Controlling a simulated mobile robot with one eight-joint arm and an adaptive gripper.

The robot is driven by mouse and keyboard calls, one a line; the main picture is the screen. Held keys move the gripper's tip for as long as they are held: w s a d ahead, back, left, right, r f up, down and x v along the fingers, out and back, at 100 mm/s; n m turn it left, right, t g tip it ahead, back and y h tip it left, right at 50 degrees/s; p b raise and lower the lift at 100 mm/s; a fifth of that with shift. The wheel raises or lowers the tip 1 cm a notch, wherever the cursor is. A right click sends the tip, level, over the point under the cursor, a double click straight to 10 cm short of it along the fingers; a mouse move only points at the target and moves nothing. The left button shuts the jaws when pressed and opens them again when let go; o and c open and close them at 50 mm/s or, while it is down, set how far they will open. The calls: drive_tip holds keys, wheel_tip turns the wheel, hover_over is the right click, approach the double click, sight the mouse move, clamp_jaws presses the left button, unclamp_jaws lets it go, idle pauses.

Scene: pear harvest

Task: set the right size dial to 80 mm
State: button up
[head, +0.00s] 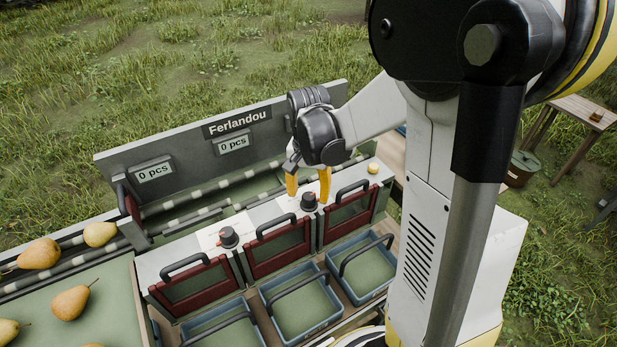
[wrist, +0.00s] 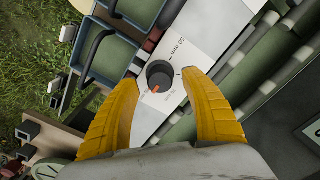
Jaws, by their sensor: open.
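The right size dial (head: 309,201) is a dark round knob on the white top panel of the grading machine. In the wrist view the dial (wrist: 160,75) has an orange pointer mark toward the lower left, and a printed scale beside it with a partly readable "mm" label. My gripper (head: 308,192) is above the panel with its yellow fingers pointing down. In the wrist view the open fingers stand on either side of the dial, apart from it. The left size dial (head: 228,237) sits further left on the same panel.
Red-framed flaps with dark handles (head: 279,248) line the machine's front. Blue crates (head: 300,305) stand empty below them. Pears (head: 70,302) lie on the infeed tray at left. A yellow button (head: 374,167) is at the panel's right end. The "Ferlandou" back board (head: 185,150) rises behind.

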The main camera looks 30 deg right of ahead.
sight(308, 197)
wheel_tip(308, 197, up, 10)
idle(0.3)
drive_tip(key=shift+s, duration=0.1)
